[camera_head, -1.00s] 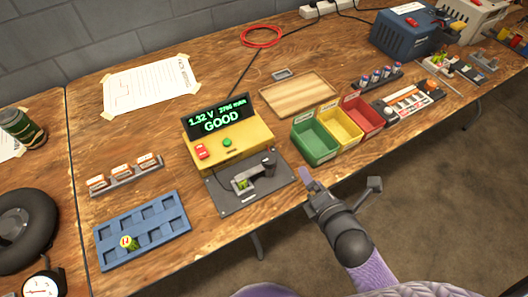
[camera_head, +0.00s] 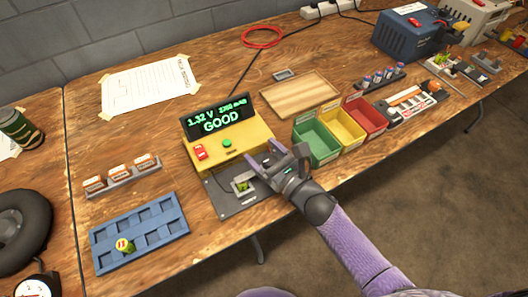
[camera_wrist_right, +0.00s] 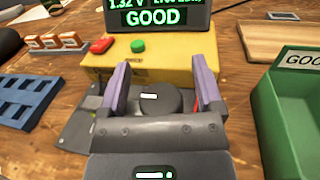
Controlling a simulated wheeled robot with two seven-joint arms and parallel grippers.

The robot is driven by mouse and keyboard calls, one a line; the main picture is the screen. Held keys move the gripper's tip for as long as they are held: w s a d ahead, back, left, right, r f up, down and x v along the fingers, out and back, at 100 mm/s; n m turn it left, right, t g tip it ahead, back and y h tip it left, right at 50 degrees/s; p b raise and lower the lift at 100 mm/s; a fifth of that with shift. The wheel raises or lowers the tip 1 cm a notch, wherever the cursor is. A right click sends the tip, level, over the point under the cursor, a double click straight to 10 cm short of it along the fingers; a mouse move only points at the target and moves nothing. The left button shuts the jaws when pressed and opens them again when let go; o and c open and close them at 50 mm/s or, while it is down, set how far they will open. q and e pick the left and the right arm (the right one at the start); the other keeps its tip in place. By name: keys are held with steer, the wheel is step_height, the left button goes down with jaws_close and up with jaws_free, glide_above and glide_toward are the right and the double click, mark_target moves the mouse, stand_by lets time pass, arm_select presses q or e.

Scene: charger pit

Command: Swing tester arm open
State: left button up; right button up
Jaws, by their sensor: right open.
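The yellow tester (camera_head: 236,146) has a lit screen reading 1.32 V and GOOD. Its dark base plate (camera_head: 233,207) carries a cradle with a green battery cell (camera_head: 243,187). The tester arm is mostly hidden by my right gripper in the head view. In the right wrist view a dark rounded part of the tester arm (camera_wrist_right: 160,99) lies between the open fingers. My right gripper (camera_head: 263,157) is open at the right side of the base plate; contact with the arm cannot be told. My left gripper is not in view.
Green (camera_head: 317,146), yellow (camera_head: 343,129) and red (camera_head: 367,116) bins stand close to the right of my gripper. A blue slotted tray (camera_head: 141,231) with one cell lies at the left. A wooden tray (camera_head: 300,94) lies behind the bins.

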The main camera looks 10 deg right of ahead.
steer(key=shift+c, duration=1.4)
jaws_close()
